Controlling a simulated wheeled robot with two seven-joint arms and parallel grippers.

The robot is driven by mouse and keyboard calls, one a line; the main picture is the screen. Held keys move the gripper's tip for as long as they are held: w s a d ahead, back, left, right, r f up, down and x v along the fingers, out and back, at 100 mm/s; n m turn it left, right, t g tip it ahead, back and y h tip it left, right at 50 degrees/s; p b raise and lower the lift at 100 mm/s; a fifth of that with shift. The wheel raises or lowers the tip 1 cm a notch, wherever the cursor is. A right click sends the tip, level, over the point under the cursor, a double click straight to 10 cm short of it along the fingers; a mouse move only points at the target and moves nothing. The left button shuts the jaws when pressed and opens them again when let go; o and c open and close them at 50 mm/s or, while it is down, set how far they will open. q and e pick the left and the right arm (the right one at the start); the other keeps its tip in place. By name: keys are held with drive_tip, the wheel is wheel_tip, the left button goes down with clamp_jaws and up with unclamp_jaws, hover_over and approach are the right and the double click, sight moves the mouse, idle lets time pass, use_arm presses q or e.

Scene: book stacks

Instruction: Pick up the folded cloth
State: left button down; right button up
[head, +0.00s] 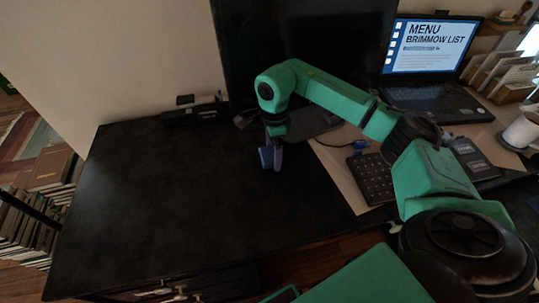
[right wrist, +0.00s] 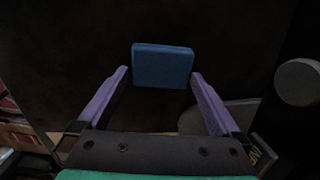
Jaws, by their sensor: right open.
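The folded cloth is a small blue block-like thing (head: 265,158) on the black desk, partly hidden by my right gripper. In the right wrist view the cloth (right wrist: 162,64) appears just beyond and between the fingertips. My right gripper (head: 273,155) points down at the cloth; its two purple fingers (right wrist: 160,76) are apart, with a gap on both sides of the cloth. Nothing is held. My left gripper is not in view.
A dark monitor (head: 300,55) stands behind the gripper. A laptop (head: 428,62), a keypad (head: 371,178) and a white mug (head: 521,131) are to the right. A small dark device (head: 194,108) lies at the back edge. The desk's left part (head: 150,200) is clear.

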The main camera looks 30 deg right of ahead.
drive_tip(key=c, duration=1)
wheel_tip(320, 180, up, 12)
wheel_tip(320, 180, up, 8)
drive_tip(key=p, duration=0.3)
hover_over(273, 154)
drive_tip(key=shift+b, duration=0.3)
